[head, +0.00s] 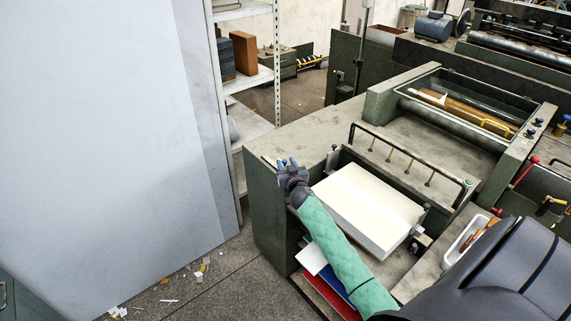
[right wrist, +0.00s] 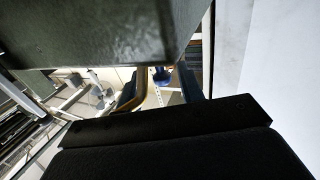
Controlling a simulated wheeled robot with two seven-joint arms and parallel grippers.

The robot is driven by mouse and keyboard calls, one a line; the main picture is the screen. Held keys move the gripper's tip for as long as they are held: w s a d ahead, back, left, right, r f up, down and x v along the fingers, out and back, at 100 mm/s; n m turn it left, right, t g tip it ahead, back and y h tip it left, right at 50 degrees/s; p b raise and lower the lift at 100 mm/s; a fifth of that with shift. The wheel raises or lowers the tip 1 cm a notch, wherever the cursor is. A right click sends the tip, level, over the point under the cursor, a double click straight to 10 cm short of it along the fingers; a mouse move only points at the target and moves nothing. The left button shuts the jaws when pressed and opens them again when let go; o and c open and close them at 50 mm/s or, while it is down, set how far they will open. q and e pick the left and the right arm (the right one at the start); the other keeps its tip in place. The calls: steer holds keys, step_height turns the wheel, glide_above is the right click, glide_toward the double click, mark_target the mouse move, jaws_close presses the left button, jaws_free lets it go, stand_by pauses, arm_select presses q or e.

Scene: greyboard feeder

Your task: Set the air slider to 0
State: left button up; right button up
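My right gripper (head: 288,163) is at the near left corner of the green feeder (head: 268,205), close to the left end of the white paper stack. Its blue fingers stand apart in the right wrist view (right wrist: 158,88), with a gap between them. A small blue piece (right wrist: 161,74) shows in that gap; I cannot tell whether it is a knob or lies farther off. I cannot make out the air slider or its scale in either view. My left gripper is not in view.
A white paper stack (head: 368,207) lies in the feeder beside my right forearm. A black rail (head: 405,157) stands behind it. A large grey panel (head: 95,130) fills the left. In the right wrist view, a dark green surface (right wrist: 100,30) hangs close above the fingers.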

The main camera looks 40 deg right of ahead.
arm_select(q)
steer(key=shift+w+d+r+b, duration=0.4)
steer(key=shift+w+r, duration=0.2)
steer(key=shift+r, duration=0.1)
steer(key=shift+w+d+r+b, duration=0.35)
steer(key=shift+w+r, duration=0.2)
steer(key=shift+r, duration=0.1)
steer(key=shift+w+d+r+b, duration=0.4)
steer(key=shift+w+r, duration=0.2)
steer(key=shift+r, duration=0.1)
arm_select(e)
steer(key=v, duration=0.7)
steer(key=shift+r, duration=0.1)
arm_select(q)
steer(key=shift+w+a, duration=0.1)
